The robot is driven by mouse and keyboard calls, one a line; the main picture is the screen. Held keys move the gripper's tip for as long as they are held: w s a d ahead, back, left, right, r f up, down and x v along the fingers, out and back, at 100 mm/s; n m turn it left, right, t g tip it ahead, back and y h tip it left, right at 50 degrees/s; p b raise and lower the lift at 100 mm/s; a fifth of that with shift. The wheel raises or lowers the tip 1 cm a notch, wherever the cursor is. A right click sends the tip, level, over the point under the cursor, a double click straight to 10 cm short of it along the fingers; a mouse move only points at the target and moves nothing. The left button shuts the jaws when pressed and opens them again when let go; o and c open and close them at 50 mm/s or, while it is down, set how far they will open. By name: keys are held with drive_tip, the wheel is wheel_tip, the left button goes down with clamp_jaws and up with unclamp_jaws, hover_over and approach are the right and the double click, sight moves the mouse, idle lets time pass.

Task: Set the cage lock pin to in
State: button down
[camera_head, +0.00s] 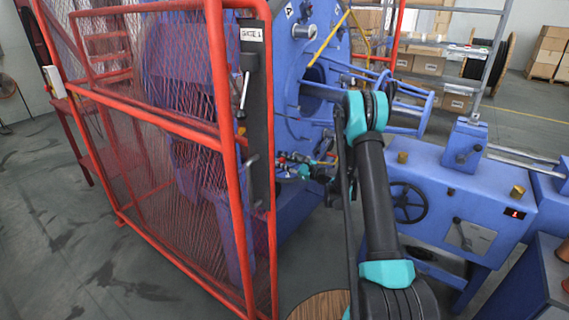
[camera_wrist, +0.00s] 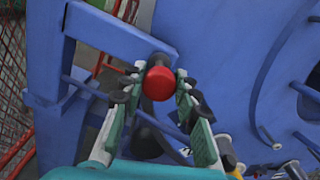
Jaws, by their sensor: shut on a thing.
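The cage lock pin shows in the wrist view as a round red knob (camera_wrist: 158,84), seen end-on in front of a blue frame bar. My gripper (camera_wrist: 160,88) has one finger on each side of the knob and is shut on it. The pin's shaft is hidden behind the knob, so how far in it sits cannot be told. The knob cannot be made out clearly there.
A red mesh guard (camera_head: 150,130) with a gate post and hanging handle stands close left of my arm. A blue machine bed with a handwheel (camera_head: 408,202) lies to the right. In the wrist view, a large blue disc (camera_wrist: 225,70) and several protruding rods are near the fingers.

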drive_tip(key=x, duration=0.3)
drive_tip(key=c, duration=1.1)
unclamp_jaws()
drive_tip(key=v, duration=1.2)
